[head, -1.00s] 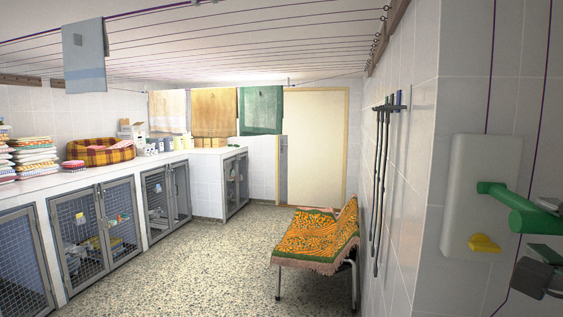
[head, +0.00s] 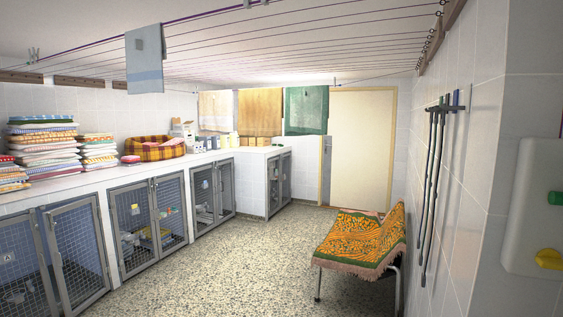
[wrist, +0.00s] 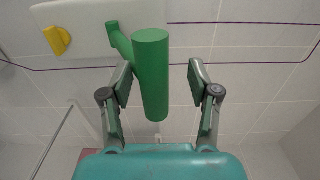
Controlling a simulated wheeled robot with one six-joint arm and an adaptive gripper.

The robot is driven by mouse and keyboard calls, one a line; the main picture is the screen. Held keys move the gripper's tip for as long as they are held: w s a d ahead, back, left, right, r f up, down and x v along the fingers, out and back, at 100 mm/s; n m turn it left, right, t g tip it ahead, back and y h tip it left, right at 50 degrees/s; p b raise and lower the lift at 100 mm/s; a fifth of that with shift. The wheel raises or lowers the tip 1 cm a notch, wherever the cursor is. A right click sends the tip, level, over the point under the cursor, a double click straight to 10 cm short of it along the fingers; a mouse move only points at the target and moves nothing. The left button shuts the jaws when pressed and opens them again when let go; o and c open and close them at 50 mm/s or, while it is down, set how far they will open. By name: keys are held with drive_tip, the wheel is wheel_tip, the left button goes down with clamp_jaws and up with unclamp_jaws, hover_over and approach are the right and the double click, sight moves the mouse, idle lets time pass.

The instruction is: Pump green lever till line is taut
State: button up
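The green lever (wrist: 151,75) hangs in the wrist view with its thick handle between the two fingers of my gripper (wrist: 160,85). The gripper is open, with gaps on both sides of the handle; the left gap is narrower. The lever's arm joins a white wall plate (wrist: 85,32), which also carries a yellow knob (wrist: 57,40). In the head view only the lever's green hub (head: 555,198) shows at the right edge. A purple line (wrist: 240,23) runs by the plate. Purple lines (head: 205,15) also cross under the ceiling; how taut they are is hard to tell.
An orange-covered chair (head: 362,243) stands by the right wall, near hanging poles (head: 432,180). Wire-doored kennels (head: 148,225) line the left under a counter with folded towels (head: 42,148). A blue-grey towel (head: 145,60) hangs overhead. The speckled floor between is clear.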

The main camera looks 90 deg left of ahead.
drive_tip(key=v, duration=0.9)
idle(0.3)
drive_tip(key=shift+s, duration=0.1)
idle(0.3)
